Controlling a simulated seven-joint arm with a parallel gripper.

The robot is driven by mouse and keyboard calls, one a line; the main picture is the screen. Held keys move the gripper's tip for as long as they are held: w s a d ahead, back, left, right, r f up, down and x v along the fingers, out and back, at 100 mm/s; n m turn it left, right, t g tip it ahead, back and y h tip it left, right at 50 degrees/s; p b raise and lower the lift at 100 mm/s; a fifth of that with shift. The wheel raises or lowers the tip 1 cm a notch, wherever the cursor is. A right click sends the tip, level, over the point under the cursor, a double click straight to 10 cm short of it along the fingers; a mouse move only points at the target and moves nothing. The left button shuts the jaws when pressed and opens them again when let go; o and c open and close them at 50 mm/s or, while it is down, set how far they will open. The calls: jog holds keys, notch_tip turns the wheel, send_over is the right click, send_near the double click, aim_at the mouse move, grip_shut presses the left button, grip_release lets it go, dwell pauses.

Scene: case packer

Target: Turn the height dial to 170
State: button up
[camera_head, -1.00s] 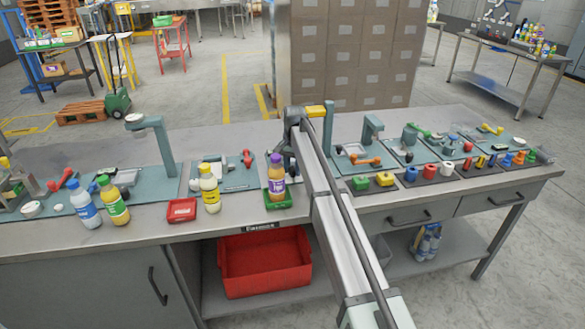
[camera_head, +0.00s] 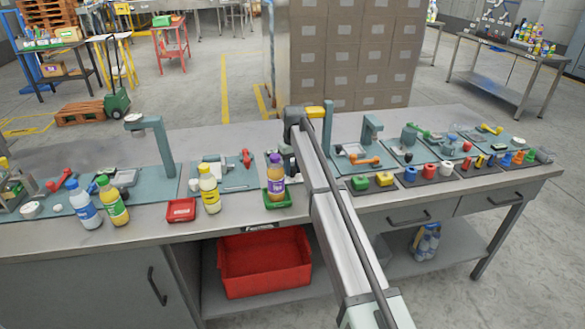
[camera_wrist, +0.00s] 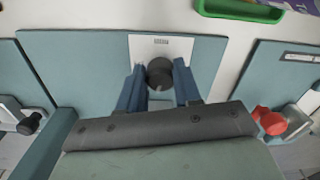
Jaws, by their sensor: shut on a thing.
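The height dial (camera_wrist: 160,70) is a round black knob on a pale plate (camera_wrist: 142,46) fixed to a teal panel. A small label sits on the plate, but its marks are too small to read. My gripper (camera_wrist: 159,76) has its two blue fingers on either side of the knob and is shut on it in the wrist view. The dial's pointer and setting cannot be made out. In the head view my arm hides the dial and the fingers.
A green tray (camera_head: 287,202) holding a purple juice bottle (camera_head: 276,178) stands near the bench's front edge, left of my arm. A yellow bottle (camera_head: 209,190) and a red tray (camera_head: 181,210) are further left. A red handle (camera_wrist: 268,120) is right of my gripper.

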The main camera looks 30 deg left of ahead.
aim_at(293, 167)
jog(key=shift+n, duration=0.6)
jog(key=o, duration=1)
jog(key=shift+o, duration=0.2)
jog(key=shift+r, duration=0.1)
notch_tip(293, 167, up, 14)
jog(key=shift+w, duration=0.15)
